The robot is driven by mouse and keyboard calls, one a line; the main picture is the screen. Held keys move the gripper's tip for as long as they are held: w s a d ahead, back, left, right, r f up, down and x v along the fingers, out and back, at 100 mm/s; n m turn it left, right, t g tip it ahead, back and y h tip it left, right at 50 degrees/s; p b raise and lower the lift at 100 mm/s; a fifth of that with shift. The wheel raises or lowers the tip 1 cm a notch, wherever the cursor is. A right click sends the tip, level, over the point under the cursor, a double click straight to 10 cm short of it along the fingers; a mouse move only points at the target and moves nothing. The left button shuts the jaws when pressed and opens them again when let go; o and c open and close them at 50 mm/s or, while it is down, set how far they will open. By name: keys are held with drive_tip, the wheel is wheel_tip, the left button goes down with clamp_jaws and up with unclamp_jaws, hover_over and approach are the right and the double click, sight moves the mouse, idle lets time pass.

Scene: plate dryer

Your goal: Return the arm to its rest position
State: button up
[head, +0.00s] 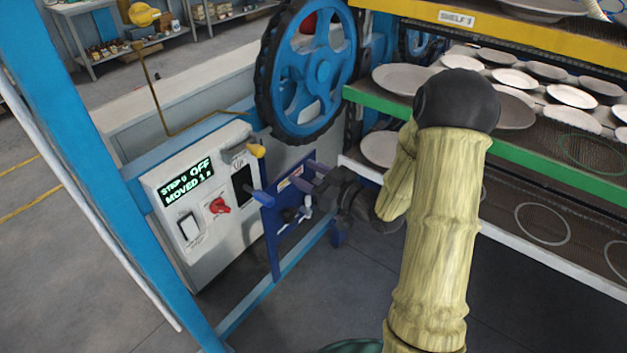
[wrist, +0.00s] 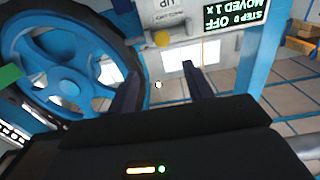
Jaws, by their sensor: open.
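My arm (head: 435,230), in a pale yellow sleeve with a black elbow joint, rises from the lower middle of the head view and bends back down at the elbow. No contact with the panel shows, though the exact gap is unclear.
The control panel (head: 205,232) has a display reading "STEP 0 OFF, MOVED 1 x", a red knob (head: 219,206) and a yellow-tipped lever (head: 255,150). A blue wheel (head: 320,72) stands behind. Plate shelves with a green edge (head: 530,163) lie right, close to my elbow.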

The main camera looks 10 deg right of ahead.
drive_tip(key=shift+s+d, duration=0.45)
drive_tip(key=shift+s, duration=0.1)
drive_tip(key=s+f+m+g+h+p, duration=0.1)
drive_tip(key=s+m+g+h, duration=0.6)
drive_tip(key=s, duration=1.2)
drive_tip(key=f+g+h, duration=0.1)
drive_tip(key=g+h, duration=0.3)
drive_tip(key=shift+d+f+m+g+p, duration=0.2)
drive_tip(key=shift+f+m+g+p, duration=0.1)
drive_tip(key=shift+m+p, duration=0.1)
drive_tip(key=shift+w, duration=0.1)
